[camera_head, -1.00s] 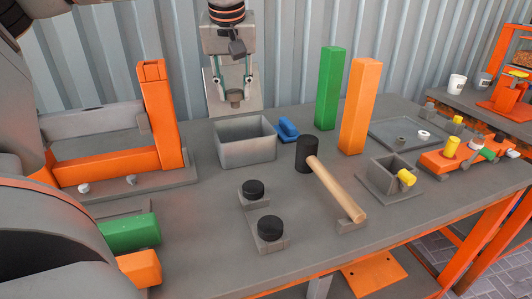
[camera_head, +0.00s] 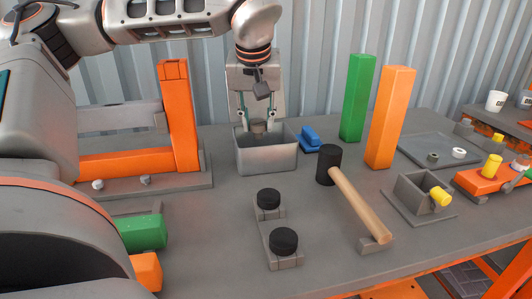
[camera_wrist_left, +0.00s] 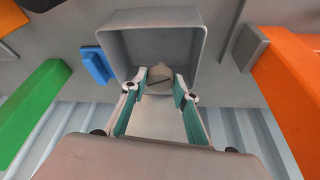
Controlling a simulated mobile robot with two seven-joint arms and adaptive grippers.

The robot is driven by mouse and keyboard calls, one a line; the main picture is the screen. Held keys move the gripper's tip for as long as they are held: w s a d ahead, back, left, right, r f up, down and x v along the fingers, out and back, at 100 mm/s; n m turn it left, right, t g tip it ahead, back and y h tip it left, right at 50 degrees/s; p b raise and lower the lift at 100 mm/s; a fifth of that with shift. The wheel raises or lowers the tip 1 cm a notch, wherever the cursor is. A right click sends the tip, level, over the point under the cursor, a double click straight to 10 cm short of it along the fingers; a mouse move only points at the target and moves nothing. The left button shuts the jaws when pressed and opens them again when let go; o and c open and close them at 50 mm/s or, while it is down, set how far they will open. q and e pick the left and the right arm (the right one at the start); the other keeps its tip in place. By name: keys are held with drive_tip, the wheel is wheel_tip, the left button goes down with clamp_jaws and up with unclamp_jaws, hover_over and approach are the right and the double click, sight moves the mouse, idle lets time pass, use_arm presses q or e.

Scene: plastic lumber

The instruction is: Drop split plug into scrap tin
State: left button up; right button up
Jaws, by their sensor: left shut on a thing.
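The scrap tin (camera_head: 267,161) is a grey open box on the bench in the head view. It also shows in the left wrist view (camera_wrist_left: 204,32) with its opening facing the camera. My left gripper (camera_head: 258,120) points down over the tin's back part. It is shut on the split plug (camera_wrist_left: 160,77), a small grey-brown piece with a dark line across it. In the head view the plug (camera_head: 258,127) is at about the level of the tin's rim, its lower end partly hidden by the tin. My right gripper is not in view.
A blue block (camera_head: 310,138) lies close to the tin's right. Green (camera_head: 358,98) and orange (camera_head: 390,118) posts stand further right. A mallet (camera_head: 352,195) lies in front of them. An orange frame (camera_head: 178,115) stands left. Two black-topped pieces (camera_head: 283,241) sit in front.

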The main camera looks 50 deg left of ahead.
use_arm(q)
drive_tip(key=o, duration=1.1)
drive_tip(key=shift+c, duration=0.2)
drive_tip(key=v, duration=1.2)
